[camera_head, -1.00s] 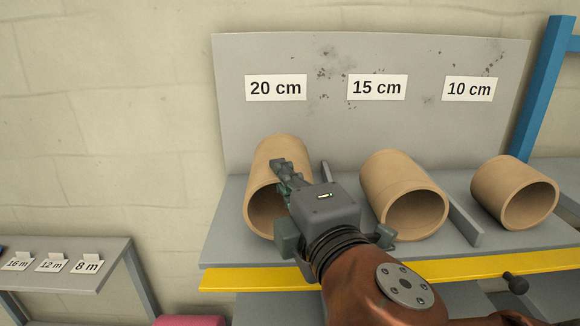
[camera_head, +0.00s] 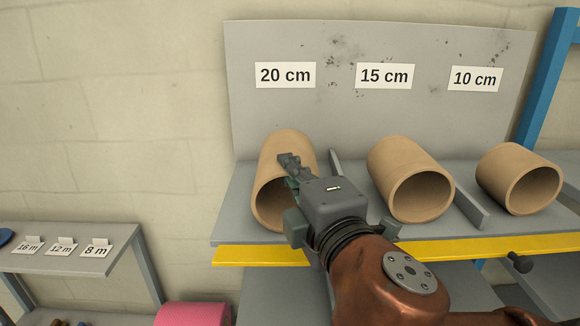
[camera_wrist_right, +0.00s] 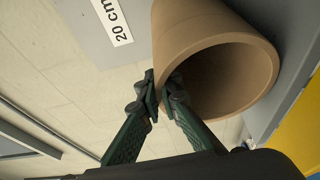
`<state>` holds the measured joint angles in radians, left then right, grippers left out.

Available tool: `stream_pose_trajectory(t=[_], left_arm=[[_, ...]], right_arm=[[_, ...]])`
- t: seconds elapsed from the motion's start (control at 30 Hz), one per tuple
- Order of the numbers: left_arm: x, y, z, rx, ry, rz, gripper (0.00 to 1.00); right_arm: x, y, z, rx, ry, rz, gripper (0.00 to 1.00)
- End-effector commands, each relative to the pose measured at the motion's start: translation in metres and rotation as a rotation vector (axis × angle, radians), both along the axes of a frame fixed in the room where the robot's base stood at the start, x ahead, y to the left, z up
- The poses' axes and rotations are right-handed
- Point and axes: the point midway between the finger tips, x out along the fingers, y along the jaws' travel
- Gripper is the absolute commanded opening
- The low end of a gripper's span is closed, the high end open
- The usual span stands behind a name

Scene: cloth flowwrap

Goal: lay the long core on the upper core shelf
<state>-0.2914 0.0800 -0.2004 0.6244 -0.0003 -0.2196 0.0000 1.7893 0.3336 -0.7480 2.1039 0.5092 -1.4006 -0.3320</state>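The long core (camera_head: 269,177), a tan cardboard tube, is in the bay under the 20 cm label, its open end facing me. It also shows in the right wrist view (camera_wrist_right: 215,35). My right gripper (camera_head: 291,162) is at its near end. In the right wrist view the fingers (camera_wrist_right: 162,93) pinch the tube wall at the rim, one inside and one outside. The upper core shelf (camera_head: 234,212) is grey with a yellow front strip. The tube is low over or on it; I cannot tell whether it touches. My left gripper is out of view.
Low dividers (camera_head: 470,208) separate the bays. A grey back panel (camera_head: 330,120) rises behind. A lower shelf with length cards (camera_head: 60,262) and a pink roll (camera_head: 193,315) are at left.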

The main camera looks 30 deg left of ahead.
Motion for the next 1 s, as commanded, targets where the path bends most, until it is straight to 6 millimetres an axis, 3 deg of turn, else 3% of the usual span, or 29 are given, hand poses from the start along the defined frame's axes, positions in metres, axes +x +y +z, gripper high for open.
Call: stream_pose_trajectory(t=[0.23,0.3,0.53,0.7,0.83,1.0], left_arm=[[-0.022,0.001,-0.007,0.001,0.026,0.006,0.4],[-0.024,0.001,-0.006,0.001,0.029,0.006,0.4],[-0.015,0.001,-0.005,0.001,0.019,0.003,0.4],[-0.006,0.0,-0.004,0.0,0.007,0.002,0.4],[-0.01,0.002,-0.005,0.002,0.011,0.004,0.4],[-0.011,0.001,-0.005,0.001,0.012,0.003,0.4]], right_arm=[[-0.001,0.0,-0.005,0.002,-0.003,0.001,0.0],[-0.001,0.0,-0.004,0.002,-0.003,0.001,0.09],[-0.001,0.0,-0.004,0.001,-0.002,0.001,0.25],[-0.001,0.0,-0.005,0.001,-0.002,0.001,0.25],[-0.002,-0.001,-0.006,-0.001,0.0,0.001,0.25],[-0.014,-0.015,-0.005,0.001,-0.002,0.003,0.25]])
